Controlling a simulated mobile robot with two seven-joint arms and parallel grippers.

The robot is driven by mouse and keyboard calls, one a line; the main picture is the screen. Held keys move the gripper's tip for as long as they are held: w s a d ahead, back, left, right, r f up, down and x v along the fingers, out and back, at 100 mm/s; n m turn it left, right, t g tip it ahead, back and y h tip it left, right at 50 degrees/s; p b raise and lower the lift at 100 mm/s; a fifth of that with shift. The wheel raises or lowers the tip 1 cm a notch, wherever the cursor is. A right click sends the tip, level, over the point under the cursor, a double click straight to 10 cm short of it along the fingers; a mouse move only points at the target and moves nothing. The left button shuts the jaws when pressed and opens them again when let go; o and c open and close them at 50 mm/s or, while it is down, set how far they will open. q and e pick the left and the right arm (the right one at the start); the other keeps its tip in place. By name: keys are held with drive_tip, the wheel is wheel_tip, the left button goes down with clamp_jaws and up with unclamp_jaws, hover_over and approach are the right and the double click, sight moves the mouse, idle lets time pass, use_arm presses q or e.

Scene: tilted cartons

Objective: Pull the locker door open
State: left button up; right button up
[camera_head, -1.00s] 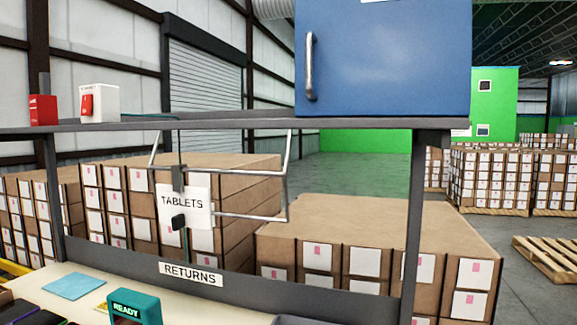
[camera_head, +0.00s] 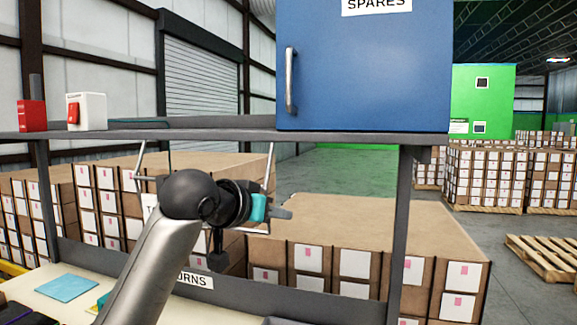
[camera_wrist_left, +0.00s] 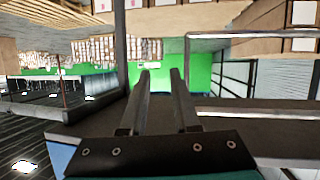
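The blue locker door (camera_head: 365,75) stands on the upper shelf in the head view, under a "SPARES" label, and appears shut. Its vertical metal handle (camera_head: 290,80) is on the door's left side. My left gripper (camera_head: 284,213) is below the shelf, lower than the handle and apart from it, pointing right. In the left wrist view its two fingers (camera_wrist_left: 159,75) stand apart with nothing between them. The wrist view looks upside down, and the handle cannot be made out there. My right gripper is not in view.
The shelf edge (camera_head: 200,135) runs between my left gripper and the locker. A wire rack (camera_head: 268,165) hangs under the shelf beside my arm. A red box (camera_head: 31,116) and a white box with a red switch (camera_head: 92,111) stand on the shelf's left. Stacked cartons (camera_head: 370,225) are behind.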

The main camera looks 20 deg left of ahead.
use_arm(q)
drive_tip(key=s+r+t, duration=0.2)
drive_tip(key=s+r, duration=0.2)
drive_tip(key=r, duration=0.7)
drive_tip(key=m+t+p, duration=0.1)
drive_tip(key=t, duration=0.1)
approach(287, 62)
drive_tip(key=shift+h, duration=0.4)
drive_tip(key=p+x, duration=0.2)
drive_tip(key=x, duration=0.3)
drive_tip(key=p+x, duration=0.2)
drive_tip(key=x, duration=0.3)
drive_tip(key=shift+w+a+p, duration=0.1)
drive_tip(key=shift+w+p, duration=0.3)
drive_tip(key=shift+w, duration=0.05)
drive_tip(key=shift+f, duration=0.1)
drive_tip(key=shift+c, duration=0.2)
clamp_jaws()
